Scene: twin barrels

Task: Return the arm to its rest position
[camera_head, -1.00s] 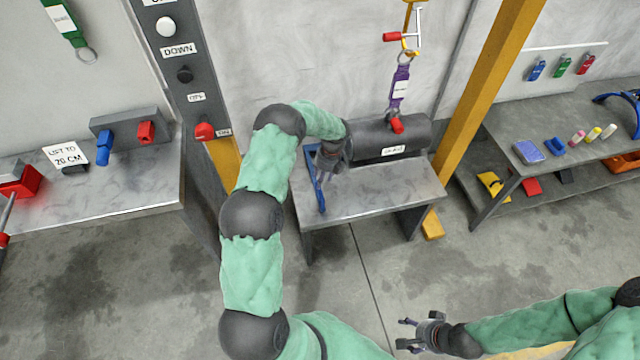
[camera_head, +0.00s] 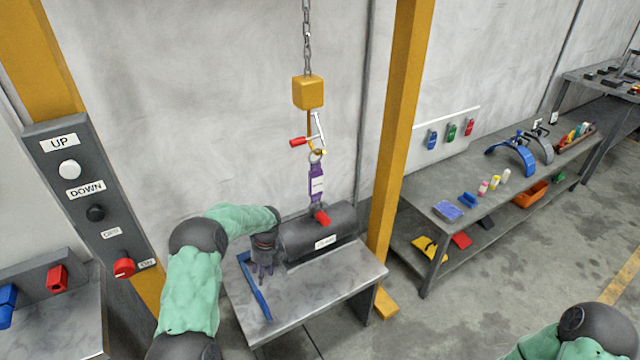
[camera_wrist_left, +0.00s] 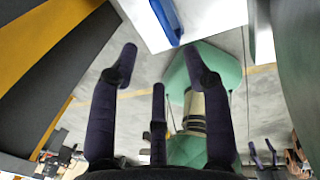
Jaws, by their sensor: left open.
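My left arm in mint green reaches in from the lower left of the head view. Its dark gripper (camera_head: 264,280) points down over the small metal table (camera_head: 325,297), between a blue bar (camera_head: 254,285) and a dark grey cylinder (camera_head: 322,232). In the left wrist view the purple-grey fingers (camera_wrist_left: 143,70) are spread with nothing between them, and part of the blue bar (camera_wrist_left: 166,20) shows beyond. My right arm shows only in part at the lower right of the head view; its gripper is outside that view.
A grey control panel (camera_head: 92,200) and a yellow post (camera_head: 396,140) flank the table. A shelf bench (camera_head: 480,235) stands right. Open floor lies in front of it.

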